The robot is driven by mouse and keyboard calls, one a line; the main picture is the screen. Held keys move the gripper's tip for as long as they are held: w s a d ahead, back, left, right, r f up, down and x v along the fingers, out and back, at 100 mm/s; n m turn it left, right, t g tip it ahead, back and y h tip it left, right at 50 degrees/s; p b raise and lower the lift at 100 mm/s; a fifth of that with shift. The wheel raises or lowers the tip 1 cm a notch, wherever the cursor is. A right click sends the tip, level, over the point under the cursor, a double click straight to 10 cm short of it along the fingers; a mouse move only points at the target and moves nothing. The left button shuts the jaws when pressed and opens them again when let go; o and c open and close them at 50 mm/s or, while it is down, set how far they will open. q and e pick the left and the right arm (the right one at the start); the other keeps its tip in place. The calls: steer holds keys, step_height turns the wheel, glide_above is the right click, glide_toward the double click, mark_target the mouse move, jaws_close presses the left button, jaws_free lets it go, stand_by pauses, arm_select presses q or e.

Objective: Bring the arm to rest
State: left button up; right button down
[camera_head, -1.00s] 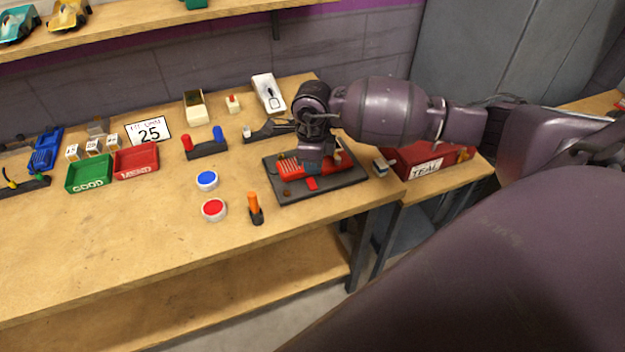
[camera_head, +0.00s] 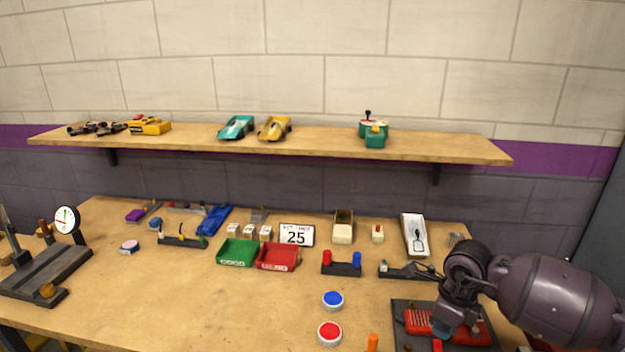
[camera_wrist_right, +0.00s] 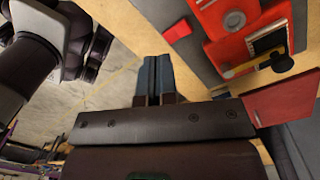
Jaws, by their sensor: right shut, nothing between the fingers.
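My right arm comes in from the right in the head view, bent down at the wrist. My right gripper (camera_head: 446,318) points down over a red slotted block on a dark base plate (camera_head: 402,308). In the right wrist view its two fingers (camera_wrist_right: 153,75) are together with nothing between them. The red block (camera_wrist_right: 235,25) shows there to the right of the fingertips, apart from them in the picture. The gripper hides part of the block in the head view. My left gripper is not in view.
Near the arm stand a black lever fixture (camera_head: 405,271), a white tray (camera_head: 414,235), a blue button (camera_head: 333,300), a red button (camera_head: 330,333) and an orange peg (camera_head: 372,342). Green (camera_head: 238,253) and red (camera_head: 278,257) bins sit mid-bench. A shelf (camera_head: 330,147) hangs above. The bench's left-centre is clear.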

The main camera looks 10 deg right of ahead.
steer(key=s+a+m+t+y, duration=0.35)
steer(key=a+m+y, duration=0.25)
steer(key=a+y, duration=0.25)
steer(key=s+a+m+t+y, duration=0.35)
steer(key=a+m+y, duration=0.3)
steer(key=a, duration=0.35)
steer(key=s+d+f+m+t+h, duration=0.1)
steer(key=d+f+m+t+h, duration=0.3)
steer(key=m, duration=0.6)
steer(key=s+d+f+m+t+h, duration=0.1)
steer(key=d+m+t+h, duration=0.5)
steer(key=m, duration=0.5)
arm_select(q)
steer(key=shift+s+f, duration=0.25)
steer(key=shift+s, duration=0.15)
arm_select(e)
steer(key=s+d+f+m+g+h, duration=0.5)
steer(key=s+f+m+h, duration=0.1)
steer(key=s+f+m, duration=0.4)
steer(key=shift+s+f+m, duration=0.35)
steer(key=shift+s+f, duration=0.2)
steer(key=shift+s, duration=0.05)
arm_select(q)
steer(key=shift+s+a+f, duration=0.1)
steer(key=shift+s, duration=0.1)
arm_select(e)
steer(key=shift+d, duration=0.1)
